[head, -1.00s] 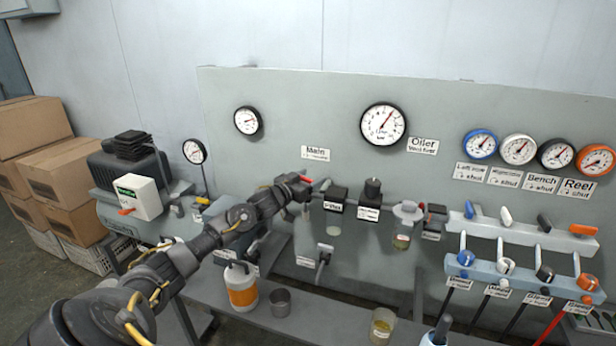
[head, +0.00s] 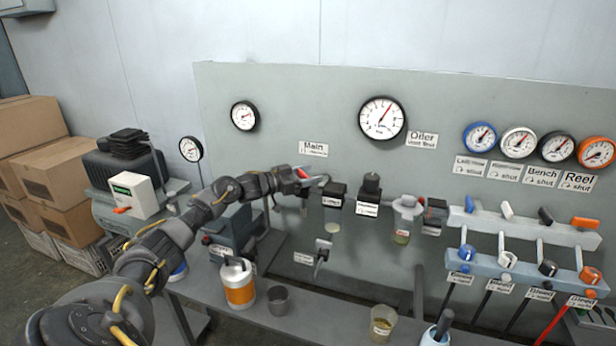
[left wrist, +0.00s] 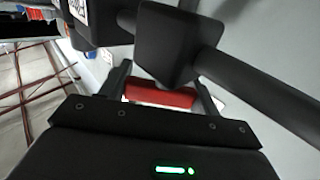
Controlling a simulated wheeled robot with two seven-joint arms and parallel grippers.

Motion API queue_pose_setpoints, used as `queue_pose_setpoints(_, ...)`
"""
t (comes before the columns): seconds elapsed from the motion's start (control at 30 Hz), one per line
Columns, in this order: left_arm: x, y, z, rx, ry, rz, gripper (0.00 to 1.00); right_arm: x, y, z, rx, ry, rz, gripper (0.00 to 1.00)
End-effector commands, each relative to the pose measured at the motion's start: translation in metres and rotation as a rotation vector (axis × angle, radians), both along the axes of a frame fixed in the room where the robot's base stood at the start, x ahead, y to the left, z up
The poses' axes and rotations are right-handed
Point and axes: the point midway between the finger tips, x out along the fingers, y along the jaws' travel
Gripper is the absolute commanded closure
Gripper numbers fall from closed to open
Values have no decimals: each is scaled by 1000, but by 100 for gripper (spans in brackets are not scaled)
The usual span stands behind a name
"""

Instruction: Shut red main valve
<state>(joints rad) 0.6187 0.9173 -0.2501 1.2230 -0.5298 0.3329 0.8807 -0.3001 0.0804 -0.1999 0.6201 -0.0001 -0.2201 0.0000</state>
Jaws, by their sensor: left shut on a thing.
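The red main valve handle (head: 302,173) sits on the pipe below the "Main" label (head: 313,149) in the head view. My left gripper (head: 304,182) is at this valve. In the left wrist view the red handle (left wrist: 160,96) lies crosswise between the two dark fingers of my left gripper (left wrist: 162,92), which is shut on it. A dark block and pipe (left wrist: 180,45) are just beyond the handle. The valve body is mostly hidden by the gripper in the head view. My right gripper is not in view.
Dark filter units (head: 369,190) hang on the pipe just right of the valve. An orange-labelled container (head: 239,290) and a grey cup (head: 278,299) stand on the bench below. A manifold with coloured levers (head: 525,225) is at the right.

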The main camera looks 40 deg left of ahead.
Motion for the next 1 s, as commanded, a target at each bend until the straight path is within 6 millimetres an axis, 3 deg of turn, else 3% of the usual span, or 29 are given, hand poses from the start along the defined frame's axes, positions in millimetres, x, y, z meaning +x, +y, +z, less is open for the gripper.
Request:
queue_pose_setpoints(0.2, 0, 1, 2, 1, -4, 3, 61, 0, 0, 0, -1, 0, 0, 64)
queue_pose_setpoints(0.23, 0, 1, 2, 1, -4, 3, 37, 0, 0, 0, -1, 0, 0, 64)
queue_pose_setpoints(0.4, 0, 1, 1, 2, -3, 3, 16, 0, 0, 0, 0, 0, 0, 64)
queue_pose_setpoints(0.77, -5, 3, -1, 1, 0, 3, 16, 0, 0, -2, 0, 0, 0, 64)
queue_pose_setpoints(1.0, -40, 20, -4, 5, 1, 3, 16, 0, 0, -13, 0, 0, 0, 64)
